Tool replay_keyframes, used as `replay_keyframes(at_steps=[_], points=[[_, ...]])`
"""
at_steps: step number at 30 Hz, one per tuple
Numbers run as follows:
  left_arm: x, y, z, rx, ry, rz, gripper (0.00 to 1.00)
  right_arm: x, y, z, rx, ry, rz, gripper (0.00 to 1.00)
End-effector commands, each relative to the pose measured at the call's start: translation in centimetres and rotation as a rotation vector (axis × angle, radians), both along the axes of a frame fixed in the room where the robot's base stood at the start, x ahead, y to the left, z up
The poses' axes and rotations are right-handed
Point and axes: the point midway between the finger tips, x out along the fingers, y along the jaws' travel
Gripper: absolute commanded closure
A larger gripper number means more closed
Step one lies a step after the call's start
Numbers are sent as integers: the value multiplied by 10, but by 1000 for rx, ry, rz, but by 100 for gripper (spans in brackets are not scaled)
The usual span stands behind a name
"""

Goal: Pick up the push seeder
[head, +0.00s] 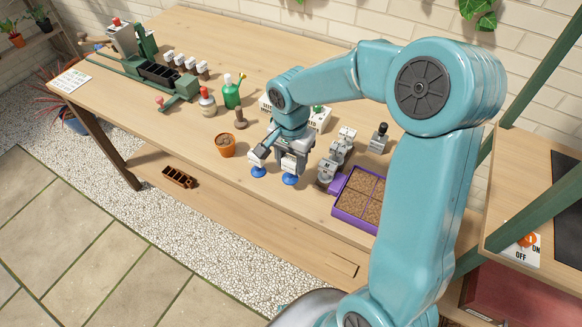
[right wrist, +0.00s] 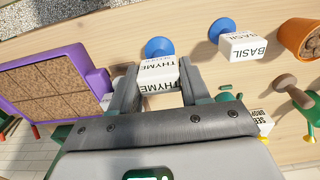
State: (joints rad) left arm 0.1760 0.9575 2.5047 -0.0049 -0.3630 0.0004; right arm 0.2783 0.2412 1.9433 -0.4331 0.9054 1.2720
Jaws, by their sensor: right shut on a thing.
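My right gripper (head: 292,152) points down over the workbench. It is shut on a white block labelled THYME, its fingers on either side of it. The THYME block (right wrist: 158,70) shows between the fingertips (right wrist: 158,84) in the right wrist view. A blue round foot (right wrist: 159,47) shows at its far end; in the head view this blue foot (head: 290,179) is at the table top. A second white block labelled BASIL (right wrist: 243,47), also with a blue foot (head: 258,171), stands just left of the gripper in the head view. No label names the push seeder. My left gripper is not in view.
A purple tray of soil (head: 337,213) lies right of the gripper, with grey devices (head: 340,150) behind it. A terracotta pot (head: 226,146), a wooden dibber (head: 240,119) and a green watering can (head: 231,92) stand to the left. The front-left bench is clear.

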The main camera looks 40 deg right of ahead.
Motion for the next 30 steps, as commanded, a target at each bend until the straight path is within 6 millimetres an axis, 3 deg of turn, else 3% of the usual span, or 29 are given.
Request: replay_keyframes(at_steps=[9, 15, 21, 29, 30], points=[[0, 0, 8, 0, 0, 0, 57, 1, 0, 101, -1, -8, 0, 85], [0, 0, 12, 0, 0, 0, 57, 1, 0, 144, 0, -5, 1, 85], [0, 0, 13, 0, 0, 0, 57, 0, 0, 162, 1, -2, 0, 85], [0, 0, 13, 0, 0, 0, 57, 0, 0, 164, 0, -1, 0, 85], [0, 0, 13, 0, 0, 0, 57, 0, 0, 163, 0, -1, 0, 57]])
